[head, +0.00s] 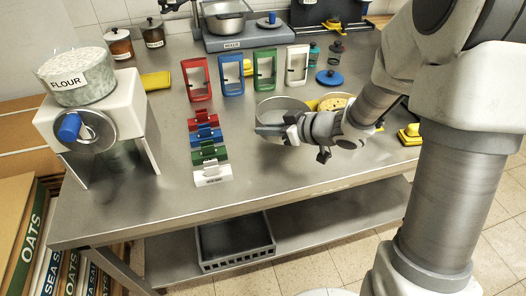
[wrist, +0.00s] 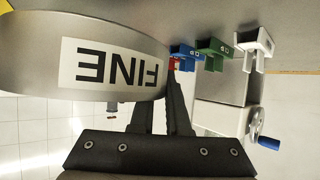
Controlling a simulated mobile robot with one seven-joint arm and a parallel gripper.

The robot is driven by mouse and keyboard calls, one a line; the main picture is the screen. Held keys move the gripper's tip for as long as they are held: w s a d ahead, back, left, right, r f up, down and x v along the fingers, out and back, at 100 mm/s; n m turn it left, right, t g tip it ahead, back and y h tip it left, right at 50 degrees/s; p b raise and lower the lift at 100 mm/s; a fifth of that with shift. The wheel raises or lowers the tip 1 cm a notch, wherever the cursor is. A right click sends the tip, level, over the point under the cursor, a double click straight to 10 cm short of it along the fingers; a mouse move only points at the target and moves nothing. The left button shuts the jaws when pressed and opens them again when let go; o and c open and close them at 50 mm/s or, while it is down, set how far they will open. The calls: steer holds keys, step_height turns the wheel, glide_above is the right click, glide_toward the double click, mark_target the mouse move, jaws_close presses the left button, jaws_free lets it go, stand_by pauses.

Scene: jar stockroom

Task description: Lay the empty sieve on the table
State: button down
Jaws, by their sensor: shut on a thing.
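The sieve (head: 268,129) is a round grey metal ring at the right-middle of the table (head: 330,172) in the head view. In the wrist view its wall (wrist: 40,55) fills the upper left, with a white label reading FINE, upside down in that picture. My gripper (head: 291,131) is shut on the sieve's near side; its dark fingers (wrist: 160,103) also show in the wrist view. I cannot tell whether the sieve touches the table. What shows of its inside looks plain grey, but part is hidden.
Coloured clips stand in a row left of the sieve, ending in a white one (head: 212,174). Coloured frames, such as the green one (head: 265,70), stand behind. A yellow holder with a tan disc (head: 333,103) is close on the right. The table's front middle is clear.

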mark_target(262, 155)
steer(key=shift+s+a+f, duration=0.45)
steer(key=shift+a, duration=0.15)
step_height(262, 155, down, 4)
steer(key=b, duration=0.2)
steer(key=shift+f+b, duration=0.1)
steer(key=shift+b, duration=0.2)
steer(key=c, duration=1.4)
jaws_free()
steer(key=o, duration=0.5)
